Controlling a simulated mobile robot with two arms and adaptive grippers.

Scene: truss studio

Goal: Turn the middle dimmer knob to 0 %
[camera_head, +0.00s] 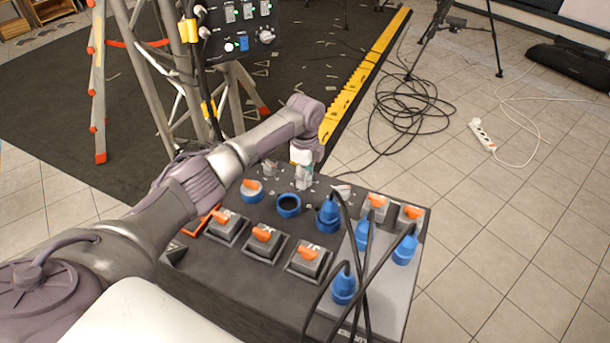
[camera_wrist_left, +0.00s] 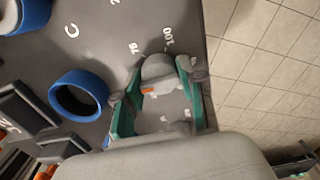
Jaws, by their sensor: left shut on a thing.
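The box (camera_head: 225,290) has a row of dimmer knobs along its far edge. My left gripper (camera_head: 303,182) reaches down over the middle dimmer knob, between the left knob (camera_head: 268,169) and the right knob (camera_head: 342,191). In the left wrist view, the green-padded fingers (camera_wrist_left: 158,92) are shut around the grey middle dimmer knob (camera_wrist_left: 158,68), one on each side. An orange mark shows on the knob. White scale figures, 75 and 100, are printed beside it; the rest of the scale is partly hidden, and I cannot read the setting. My right gripper is not in view.
Orange-levered switches (camera_head: 262,236), a blue socket (camera_head: 288,205) and blue plugs (camera_head: 343,285) with black cables crowd the box top near my arm. A truss leg (camera_head: 150,75) and control panel (camera_head: 238,25) stand behind. Coiled cable (camera_head: 410,110) lies on the floor.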

